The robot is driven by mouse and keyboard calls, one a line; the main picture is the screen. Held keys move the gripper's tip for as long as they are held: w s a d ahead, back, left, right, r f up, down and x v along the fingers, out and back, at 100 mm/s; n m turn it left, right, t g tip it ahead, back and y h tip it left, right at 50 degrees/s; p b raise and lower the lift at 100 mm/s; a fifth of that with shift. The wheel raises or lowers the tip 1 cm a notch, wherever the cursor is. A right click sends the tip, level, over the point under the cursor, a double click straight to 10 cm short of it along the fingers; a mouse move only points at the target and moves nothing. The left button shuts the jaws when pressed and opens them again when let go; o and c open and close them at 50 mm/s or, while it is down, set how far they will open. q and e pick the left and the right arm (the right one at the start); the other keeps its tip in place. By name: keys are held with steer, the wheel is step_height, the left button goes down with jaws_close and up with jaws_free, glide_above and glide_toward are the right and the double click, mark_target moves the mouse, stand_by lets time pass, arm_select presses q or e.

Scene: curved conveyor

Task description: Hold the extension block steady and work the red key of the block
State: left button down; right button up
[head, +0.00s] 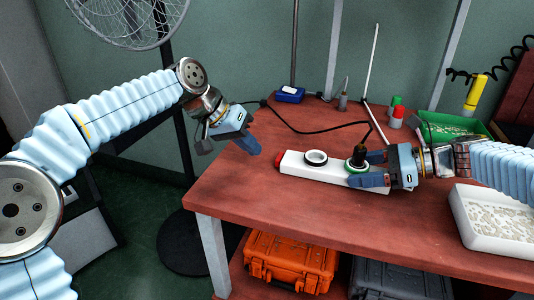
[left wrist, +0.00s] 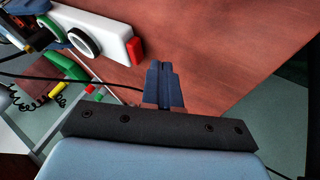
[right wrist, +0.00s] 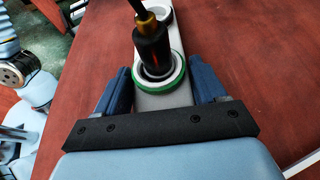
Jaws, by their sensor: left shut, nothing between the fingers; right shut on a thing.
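The white extension block (head: 333,173) lies on the red-brown table. Its red key (head: 278,160) is at its left end and also shows in the left wrist view (left wrist: 135,49). A black plug (right wrist: 153,50) stands in a green-ringed socket (right wrist: 160,87) near the block's right end; the other socket, ringed in black and white (head: 315,158), is empty. My right gripper (head: 371,168) is shut on the block's right end, a finger on each side. My left gripper (head: 250,147) is shut and empty, above the table's left edge, left of the red key and apart from it.
A black cord (head: 290,126) runs from the plug across the table. A blue box (head: 290,94), red and green bottles (head: 396,116) and a green tray (head: 448,129) stand at the back. A white tray (head: 470,238) is at the front right. The table front is clear.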

steer(key=shift+d, duration=0.15)
arm_select(q)
steer(key=v, duration=0.7)
steer(key=shift+a+r, duration=0.2)
steer(key=shift+a, duration=0.05)
arm_select(e)
steer(key=o, duration=1.5)
steer(key=shift+c, duration=0.2)
